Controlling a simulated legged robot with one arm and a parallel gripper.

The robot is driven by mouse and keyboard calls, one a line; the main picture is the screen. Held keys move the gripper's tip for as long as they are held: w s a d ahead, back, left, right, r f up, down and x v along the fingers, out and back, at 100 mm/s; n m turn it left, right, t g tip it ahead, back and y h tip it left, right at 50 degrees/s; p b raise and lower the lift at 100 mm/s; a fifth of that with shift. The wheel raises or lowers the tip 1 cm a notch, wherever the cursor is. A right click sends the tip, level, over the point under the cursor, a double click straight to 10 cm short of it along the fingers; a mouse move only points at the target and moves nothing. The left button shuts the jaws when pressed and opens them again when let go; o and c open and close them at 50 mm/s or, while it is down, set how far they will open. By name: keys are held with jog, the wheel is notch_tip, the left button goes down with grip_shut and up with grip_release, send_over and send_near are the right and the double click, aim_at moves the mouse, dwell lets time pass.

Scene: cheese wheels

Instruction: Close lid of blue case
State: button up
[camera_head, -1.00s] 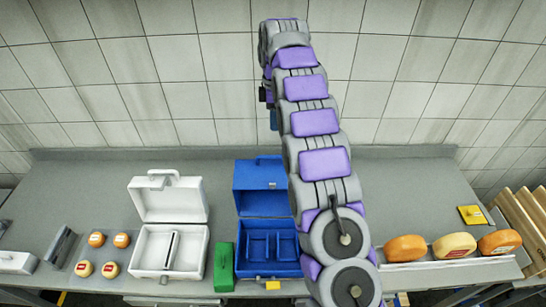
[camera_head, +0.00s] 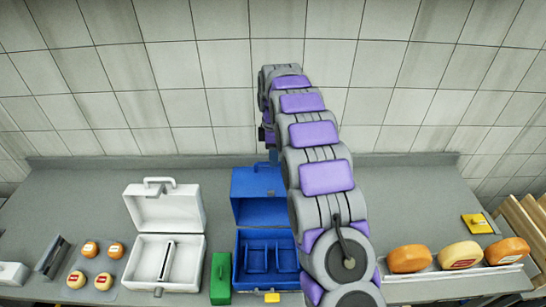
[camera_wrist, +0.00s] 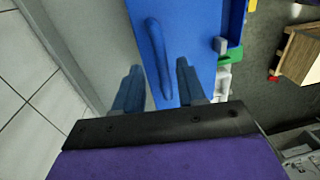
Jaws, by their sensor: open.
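The blue case (camera_head: 240,275) stands on the grey worktop with its lid (camera_head: 252,198) raised upright at the back. Its inside, split into compartments, is in plain view and looks empty. My gripper is open, with a finger on each side of the handle's end. I cannot tell whether a finger touches the lid. In the head view my arm hides the lid's right part.
An open white case (camera_head: 130,262) stands left of the blue one, with a green block (camera_head: 221,280) between them. Small cheeses (camera_head: 104,281) lie at the left; larger wheels (camera_head: 460,255) line a rack at the right. The tiled wall is close behind.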

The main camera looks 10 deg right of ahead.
jog(key=shift+s+f, duration=0.1)
jog(key=shift+f, duration=0.4)
jog(key=shift+a+f, duration=0.1)
jog(key=shift+a, duration=0.3)
jog(key=shift+a, duration=0.1)
jog(key=shift+c, duration=0.3)
jog(key=shift+d, duration=0.25)
grip_shut()
